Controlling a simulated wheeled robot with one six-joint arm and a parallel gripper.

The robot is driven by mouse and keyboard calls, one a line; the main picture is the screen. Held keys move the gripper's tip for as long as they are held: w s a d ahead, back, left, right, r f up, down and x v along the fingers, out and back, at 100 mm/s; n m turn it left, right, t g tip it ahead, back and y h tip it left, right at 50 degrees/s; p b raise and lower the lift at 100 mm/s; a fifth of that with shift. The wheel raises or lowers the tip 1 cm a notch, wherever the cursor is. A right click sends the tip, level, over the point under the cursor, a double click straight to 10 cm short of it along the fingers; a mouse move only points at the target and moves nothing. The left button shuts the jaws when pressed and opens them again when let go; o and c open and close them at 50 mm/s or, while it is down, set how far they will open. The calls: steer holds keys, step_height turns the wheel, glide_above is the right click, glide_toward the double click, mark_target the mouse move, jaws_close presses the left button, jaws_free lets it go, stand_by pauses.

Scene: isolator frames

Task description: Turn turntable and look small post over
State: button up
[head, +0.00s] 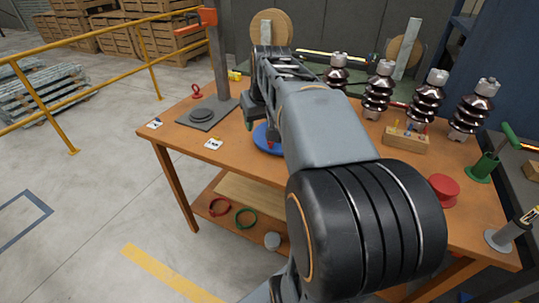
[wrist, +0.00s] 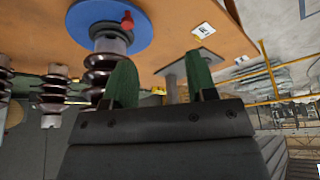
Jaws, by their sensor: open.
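The blue round turntable (head: 263,138) is on the wooden table, mostly hidden behind my arm in the head view. In the wrist view, which is upside down, the turntable (wrist: 82,22) is at the upper left, with a red knob (wrist: 127,20) near its rim. A brown ribbed post (wrist: 100,62) with a grey metal end stands on the turntable, partly behind one finger. The head view hides this post behind my arm. My gripper (wrist: 163,78) has two green fingers spread apart with nothing held between them. I cannot tell how far it is from the post.
Several brown insulators (head: 376,92) stand along the table's right back. A wooden block with small items (head: 405,139) and a red spool-like piece (head: 444,188) lie nearer. A grey stand (head: 207,114) and white cards (head: 214,144) are at left. Yellow railings (head: 146,72) run behind.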

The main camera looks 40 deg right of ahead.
steer(key=w+d+f+b, duration=0.2)
steer(key=d+f+b, duration=0.1)
steer(key=d, duration=0.4)
steer(key=shift+m, duration=0.4)
steer(key=x, duration=0.8)
steer(key=b+x, duration=0.1)
steer(key=x, duration=0.3)
steer(key=shift+w+d, duration=0.15)
steer(key=shift+d, duration=0.2)
steer(key=shift+c, duration=0.2)
jaws_close()
